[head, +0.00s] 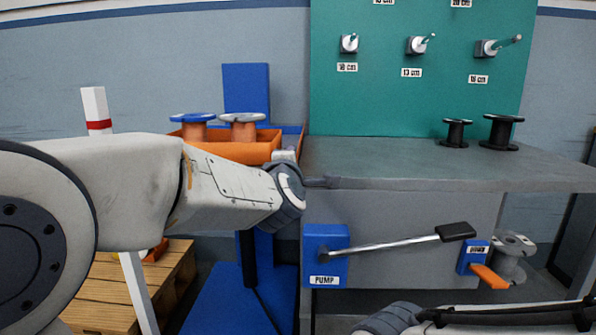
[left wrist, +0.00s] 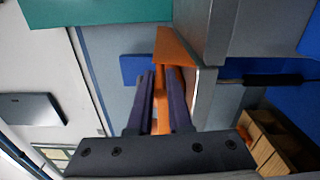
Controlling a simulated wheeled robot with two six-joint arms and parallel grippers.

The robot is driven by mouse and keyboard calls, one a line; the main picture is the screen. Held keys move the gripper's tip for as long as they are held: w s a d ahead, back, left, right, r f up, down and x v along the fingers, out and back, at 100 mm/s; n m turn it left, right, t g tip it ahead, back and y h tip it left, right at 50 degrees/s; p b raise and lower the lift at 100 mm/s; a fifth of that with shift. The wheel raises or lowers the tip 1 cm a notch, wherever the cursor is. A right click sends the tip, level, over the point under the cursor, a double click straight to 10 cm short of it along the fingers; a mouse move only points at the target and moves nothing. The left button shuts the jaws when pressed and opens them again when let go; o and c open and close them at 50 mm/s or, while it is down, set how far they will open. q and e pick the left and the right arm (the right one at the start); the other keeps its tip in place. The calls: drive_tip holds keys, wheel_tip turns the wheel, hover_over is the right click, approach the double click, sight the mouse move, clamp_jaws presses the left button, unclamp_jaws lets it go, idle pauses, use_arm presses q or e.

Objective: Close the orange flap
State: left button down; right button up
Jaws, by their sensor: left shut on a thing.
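My left gripper (left wrist: 163,82) has its two dark fingers on either side of a narrow orange piece in the left wrist view. It is shut on this piece, which joins a wider orange panel, the orange flap (left wrist: 172,46). In the head view my left arm reaches in from the left, and its wrist is beside the bench's left end; the fingers are not clear there. An orange tray (head: 228,151) shows behind that wrist; I cannot tell whether the held flap is part of it. My right arm shows at the lower right, its gripper out of view.
The grey bench (head: 400,165) carries two black spools (head: 501,132). Its front has a pump lever (head: 395,243) and an orange handle (head: 489,277). A wooden pallet (head: 110,295) lies lower left.

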use_arm(q)
drive_tip(key=shift+a+f+n+b, duration=0.1)
drive_tip(key=shift+a+n+b, duration=0.25)
drive_tip(key=shift+n+b, duration=0.4)
drive_tip(key=c, duration=0.8)
unclamp_jaws()
drive_tip(key=shift+c, duration=0.2)
